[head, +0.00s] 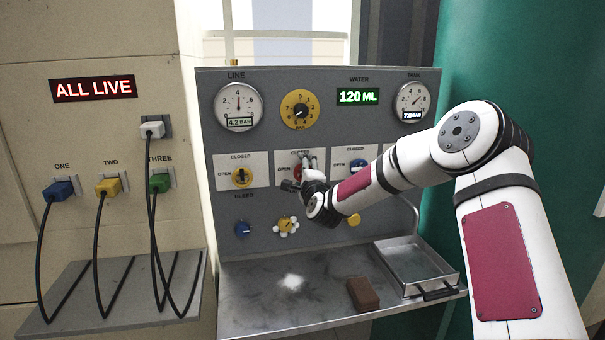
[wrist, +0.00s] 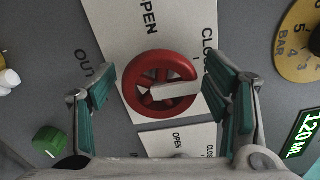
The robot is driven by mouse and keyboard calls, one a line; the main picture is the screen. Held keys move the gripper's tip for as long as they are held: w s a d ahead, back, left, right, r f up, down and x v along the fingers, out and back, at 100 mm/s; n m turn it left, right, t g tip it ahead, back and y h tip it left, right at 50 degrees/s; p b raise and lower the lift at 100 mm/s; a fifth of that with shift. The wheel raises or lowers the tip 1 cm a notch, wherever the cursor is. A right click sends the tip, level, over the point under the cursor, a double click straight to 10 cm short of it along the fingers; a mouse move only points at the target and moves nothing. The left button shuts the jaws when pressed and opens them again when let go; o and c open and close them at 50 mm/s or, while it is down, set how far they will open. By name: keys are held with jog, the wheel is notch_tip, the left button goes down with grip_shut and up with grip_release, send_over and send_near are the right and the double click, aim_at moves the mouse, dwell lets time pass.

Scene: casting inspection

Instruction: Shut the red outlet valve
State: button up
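The red outlet valve (wrist: 133,75) is a round handwheel on a white plate in the middle of the wrist view. Its pale bar points right there, towards the side of the partly hidden CLOSED label; the OPEN label is above. In the head view the red valve (head: 298,171) is mostly covered by my gripper (head: 300,176). In the wrist view my gripper (wrist: 158,82) is open, one green-padded finger either side of the wheel. The fingertips are very close to the rim; I cannot tell whether they touch.
A yellow valve (head: 242,176) and a blue valve (head: 357,164) flank it. Small blue, yellow and flower-shaped knobs sit below. The water display (head: 358,96) reads 120 ML. A brown block (head: 363,294) and a metal tray (head: 440,270) are on the shelf (head: 260,312), whose left part is clear.

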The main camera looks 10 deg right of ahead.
jog(key=s, duration=1.2)
jog(key=shift+a, duration=0.15)
jog(key=s+a+r+n+g+y, duration=0.1)
jog(key=s+a+n+g, duration=0.15)
jog(key=s+n, duration=0.35)
jog(key=s+a+r+n+g, duration=0.2)
jog(key=s+n+g, duration=0.1)
jog(key=s+n, duration=0.25)
jog(key=s+d+r+n+g, duration=0.1)
jog(key=s+d+n+g, duration=0.1)
jog(key=s, duration=1.4)
jog(key=s+d+r+n+g+h, duration=0.1)
jog(key=s+d+n+g, duration=0.2)
jog(key=s, duration=1.3)
jog(key=n+g, duration=0.2)
jog(key=n, duration=0.2)
jog(key=shift+s+r, duration=0.15)
jog(key=shift+s, duration=0.2)
